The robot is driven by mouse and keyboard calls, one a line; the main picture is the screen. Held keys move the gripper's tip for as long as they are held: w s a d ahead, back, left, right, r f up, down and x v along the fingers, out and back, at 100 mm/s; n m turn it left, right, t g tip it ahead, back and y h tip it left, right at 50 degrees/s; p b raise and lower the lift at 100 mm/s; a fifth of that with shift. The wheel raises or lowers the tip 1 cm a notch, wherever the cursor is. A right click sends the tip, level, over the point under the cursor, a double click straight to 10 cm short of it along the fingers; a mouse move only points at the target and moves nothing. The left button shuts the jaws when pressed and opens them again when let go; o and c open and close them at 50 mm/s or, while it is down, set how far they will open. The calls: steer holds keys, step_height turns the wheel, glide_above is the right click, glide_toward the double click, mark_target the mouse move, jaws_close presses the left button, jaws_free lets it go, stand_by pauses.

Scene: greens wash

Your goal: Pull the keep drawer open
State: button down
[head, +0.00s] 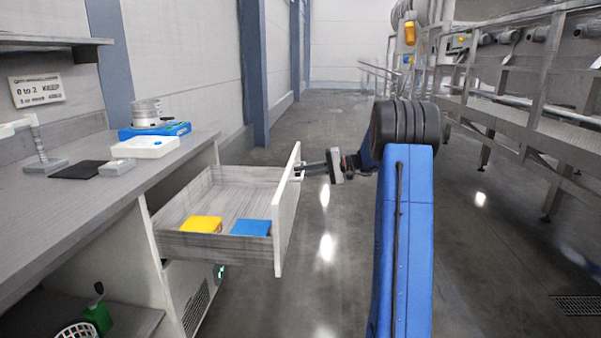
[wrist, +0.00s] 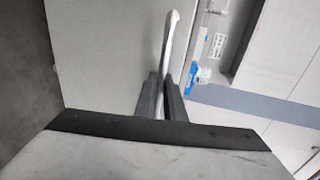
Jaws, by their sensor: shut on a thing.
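The drawer (head: 220,190) stands pulled out from under the counter, with a wooden-grey inside and a white front panel (head: 287,215). A yellow item (head: 202,224) and a blue item (head: 250,228) lie flat in it. My gripper (head: 303,170) is at the outer side of the front panel, near its top. In the wrist view my gripper (wrist: 161,98) has its two dark fingers shut on a pale bar, the drawer handle (wrist: 170,45). The handle is mostly hidden in the head view. No label reading "keep" shows on the drawer front, whose outer face is turned away.
The grey counter (head: 60,215) holds a blue tray (head: 155,130), a white tray (head: 145,147), a dark pad (head: 77,170) and a small stand (head: 42,150). A wall sign (head: 37,90) reads "0 to 2 KEEP". Open floor (head: 320,270) lies right of the drawer; metal machinery (head: 540,90) stands farther right.

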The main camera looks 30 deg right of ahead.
steer(key=c, duration=1.8)
jaws_free()
steer(key=shift+c, duration=0.2)
steer(key=shift+d, duration=0.1)
steer(key=v, duration=1.7)
steer(key=shift+s+d, duration=0.15)
steer(key=shift+d, duration=0.1)
